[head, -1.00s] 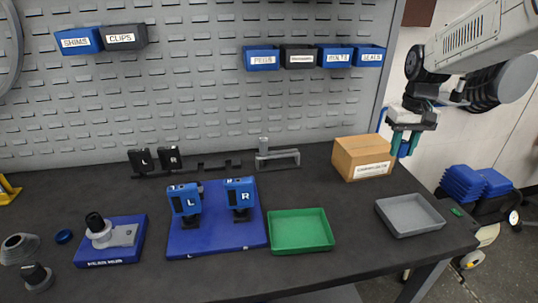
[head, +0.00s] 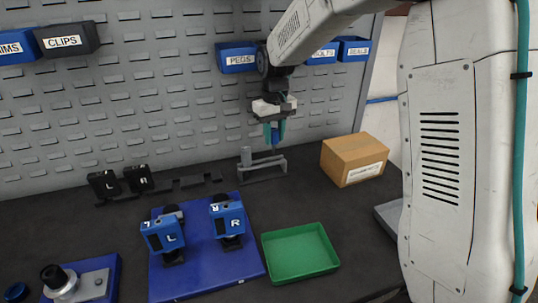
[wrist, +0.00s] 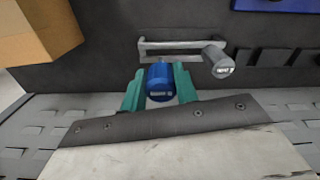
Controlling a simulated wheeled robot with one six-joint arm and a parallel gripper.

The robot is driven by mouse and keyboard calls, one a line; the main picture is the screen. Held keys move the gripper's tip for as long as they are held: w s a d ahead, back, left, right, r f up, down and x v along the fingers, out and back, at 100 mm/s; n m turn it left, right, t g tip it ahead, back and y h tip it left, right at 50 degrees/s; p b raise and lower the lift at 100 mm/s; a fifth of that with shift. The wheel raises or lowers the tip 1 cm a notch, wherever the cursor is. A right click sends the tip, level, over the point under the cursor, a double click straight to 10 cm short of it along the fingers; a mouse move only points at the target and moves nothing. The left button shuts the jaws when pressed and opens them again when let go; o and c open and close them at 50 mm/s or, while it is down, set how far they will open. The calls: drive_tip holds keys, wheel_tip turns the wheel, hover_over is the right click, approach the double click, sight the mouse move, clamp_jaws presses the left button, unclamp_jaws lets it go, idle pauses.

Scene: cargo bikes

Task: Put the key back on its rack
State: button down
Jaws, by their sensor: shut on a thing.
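My gripper (head: 274,132) has teal fingers shut on a blue cylindrical piece, which I take to be the key (head: 275,139). In the wrist view the key (wrist: 160,80) sits between the two fingertips (wrist: 160,92), its pale-marked end toward the camera. A grey rack (head: 266,172) stands on the bench at the foot of the pegboard, below my gripper. A grey cylindrical piece (wrist: 218,60) stands at one end of the rack's bar (wrist: 180,45). The held key is above the rack and appears apart from it. Its lower end is hard to see.
A cardboard box (head: 350,160) stands right of the rack. A green tray (head: 300,270) and a blue base (head: 205,262) with L and R units are nearer. A grey tray (head: 388,215) is partly hidden by my arm.

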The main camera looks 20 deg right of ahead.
sight(274, 143)
drive_tip(key=shift+a+f, duration=0.1)
drive_tip(key=shift+f, duration=2.65)
drive_tip(key=shift+f, duration=0.3)
drive_tip(key=shift+f, duration=0.1)
drive_tip(key=c, duration=1.1)
unclamp_jaws()
